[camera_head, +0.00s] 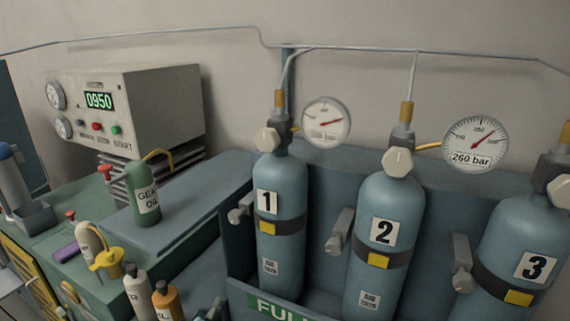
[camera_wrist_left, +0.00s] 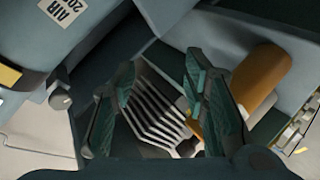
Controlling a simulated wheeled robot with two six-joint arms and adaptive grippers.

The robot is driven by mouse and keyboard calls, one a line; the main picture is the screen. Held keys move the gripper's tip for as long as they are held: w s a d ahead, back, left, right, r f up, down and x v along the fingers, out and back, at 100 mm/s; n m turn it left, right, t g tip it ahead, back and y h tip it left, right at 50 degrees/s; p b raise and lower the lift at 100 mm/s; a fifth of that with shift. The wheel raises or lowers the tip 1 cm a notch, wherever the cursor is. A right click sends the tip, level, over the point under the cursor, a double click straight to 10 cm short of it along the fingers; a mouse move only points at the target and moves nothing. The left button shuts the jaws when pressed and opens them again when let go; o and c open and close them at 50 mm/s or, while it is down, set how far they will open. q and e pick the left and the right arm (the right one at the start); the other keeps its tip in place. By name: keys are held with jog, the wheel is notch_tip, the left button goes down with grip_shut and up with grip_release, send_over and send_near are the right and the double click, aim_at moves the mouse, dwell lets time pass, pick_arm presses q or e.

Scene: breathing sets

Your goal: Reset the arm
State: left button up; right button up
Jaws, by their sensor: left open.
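My left gripper (camera_wrist_left: 157,80) shows in the left wrist view with its two dark teal fingers spread apart. Nothing is held between them. A grey ribbed piece (camera_wrist_left: 158,118) shows in the gap beyond the fingers; I cannot tell its distance. An orange-brown bottle (camera_wrist_left: 262,78) lies just right of the right finger in that picture. In the head view neither gripper shows clearly; a small dark shape at the bottom edge is too cut off to name. My right gripper is in neither view.
Blue cylinders 1 (camera_head: 281,215), 2 (camera_head: 383,225) and 3 (camera_head: 520,240) stand in a rack at the right. A green gear oil bottle (camera_head: 144,197) and a control box (camera_head: 150,105) are at the left. More bottles, including an orange one (camera_head: 167,302), crowd the lower left.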

pick_arm(q)
jog(key=s+a+f+m+g, duration=0.1)
jog(key=s+f+m+g, duration=0.25)
jog(key=s, duration=0.55)
jog(key=s+a+f+m+g, duration=0.2)
jog(key=s+f+m+g, duration=0.15)
jog(key=s, duration=0.65)
jog(key=s+a+f+m+g, duration=0.15)
jog(key=s+f+m, duration=0.25)
jog(key=s, duration=0.5)
jog(key=s+a+f+g+p, duration=0.1)
jog(key=s+f+g+p, duration=0.2)
jog(key=f, duration=1.7)
jog(key=s+f, duration=0.9)
jog(key=s, duration=0.4)
jog(key=shift+s+a+f, duration=0.25)
jog(key=shift+a, duration=0.2)
jog(key=shift+g, duration=0.25)
